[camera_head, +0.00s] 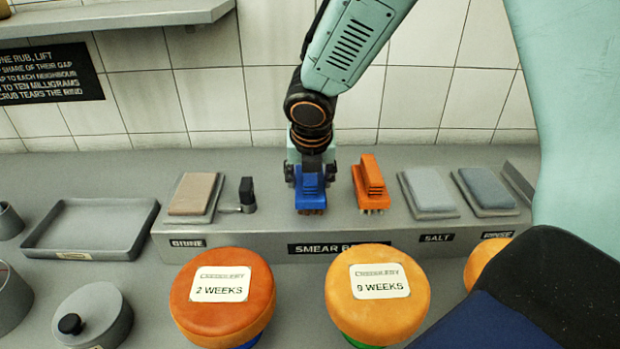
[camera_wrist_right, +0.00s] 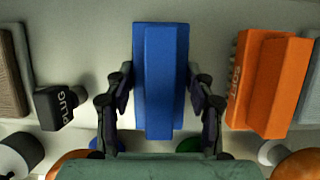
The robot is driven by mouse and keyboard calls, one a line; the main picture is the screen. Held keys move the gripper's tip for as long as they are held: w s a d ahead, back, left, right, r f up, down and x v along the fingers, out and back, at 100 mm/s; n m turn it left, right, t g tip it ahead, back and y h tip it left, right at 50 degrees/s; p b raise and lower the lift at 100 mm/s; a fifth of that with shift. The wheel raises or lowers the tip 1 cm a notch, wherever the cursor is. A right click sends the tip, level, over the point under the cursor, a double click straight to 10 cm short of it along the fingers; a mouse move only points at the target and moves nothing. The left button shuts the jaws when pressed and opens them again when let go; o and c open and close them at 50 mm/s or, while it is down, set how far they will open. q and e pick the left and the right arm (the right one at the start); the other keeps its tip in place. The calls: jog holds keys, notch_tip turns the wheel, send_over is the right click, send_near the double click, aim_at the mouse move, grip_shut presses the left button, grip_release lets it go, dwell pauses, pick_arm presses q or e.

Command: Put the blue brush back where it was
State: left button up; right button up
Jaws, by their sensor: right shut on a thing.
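The blue brush (camera_head: 310,188) is upright, bristles down, at the raised grey ledge (camera_head: 270,222), behind the "SMEAR B..." label. In the right wrist view the blue brush (camera_wrist_right: 160,80) lies between the two fingers. My right gripper (camera_head: 310,172) reaches down from above and is shut on its sides; it also shows in the wrist view (camera_wrist_right: 160,100). Whether the bristles touch the ledge is hard to tell. An orange brush (camera_head: 370,184) stands just to the right, apart from it. My left gripper is not in view.
A black plug (camera_head: 247,195) and a tan pad (camera_head: 193,193) are to the left. Grey pads (camera_head: 428,190) (camera_head: 487,188) are to the right. Two cheese wheels, "2 WEEKS" (camera_head: 222,315) and "9 WEEKS" (camera_head: 377,312), stand in front. An empty tray (camera_head: 92,205) lies left.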

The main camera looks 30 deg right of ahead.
jog(key=o, duration=0.7)
jog(key=shift+s+f, duration=0.1)
jog(key=shift+o, duration=1.4)
jog(key=shift+a, duration=0.1)
jog(key=shift+o, duration=0.7)
jog(key=p+v, duration=0.5)
jog(key=v, duration=0.7)
jog(key=shift+r, duration=0.2)
